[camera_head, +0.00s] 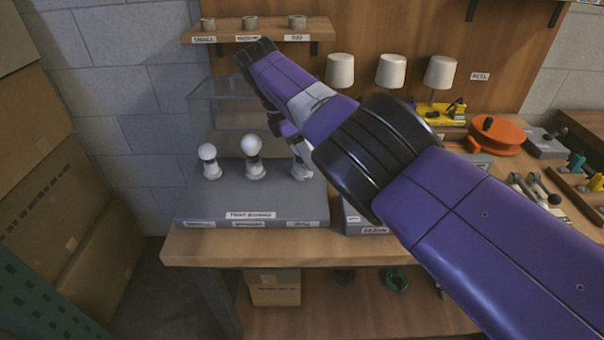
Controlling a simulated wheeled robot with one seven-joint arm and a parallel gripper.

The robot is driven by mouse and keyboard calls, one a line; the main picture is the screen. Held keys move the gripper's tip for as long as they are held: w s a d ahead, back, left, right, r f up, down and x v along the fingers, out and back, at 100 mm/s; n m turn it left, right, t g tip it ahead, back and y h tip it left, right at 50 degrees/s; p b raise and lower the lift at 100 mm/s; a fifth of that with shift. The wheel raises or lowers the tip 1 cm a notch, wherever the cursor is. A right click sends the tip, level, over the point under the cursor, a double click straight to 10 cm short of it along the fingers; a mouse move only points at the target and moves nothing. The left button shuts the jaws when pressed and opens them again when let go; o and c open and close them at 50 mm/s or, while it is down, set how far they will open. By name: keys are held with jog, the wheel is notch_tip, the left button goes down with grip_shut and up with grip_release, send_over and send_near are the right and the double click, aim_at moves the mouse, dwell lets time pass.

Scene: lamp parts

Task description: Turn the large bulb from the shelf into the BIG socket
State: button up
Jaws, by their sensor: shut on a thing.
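The grey test board (240,203) sits on the bench with three sockets in a row. The left and middle sockets hold white round bulbs, a smaller one (207,152) and a larger one (252,145). The BIG socket (303,174) is at the right end, and my gripper (298,150) is directly over it, pointing down. My gripper is shut on what appears to be the large bulb, which my arm and fingers almost wholly hide. I cannot tell how deep the bulb sits in the socket. The wall shelf (262,34) shows small, medium and big holders with no bulbs visible.
A clear rack (222,88) stands behind the board. White lamp shades (390,70), a yellow item (430,114) and an orange round case (497,134) are to the right. Cardboard boxes (85,245) stand at the left. My arm crosses the right half of the view.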

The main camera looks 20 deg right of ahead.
jog(key=b, duration=0.3)
jog(key=shift+d+m, duration=0.1)
jog(key=shift+m, duration=0.2)
jog(key=o, duration=1.2)
jog(key=shift+r, duration=0.1)
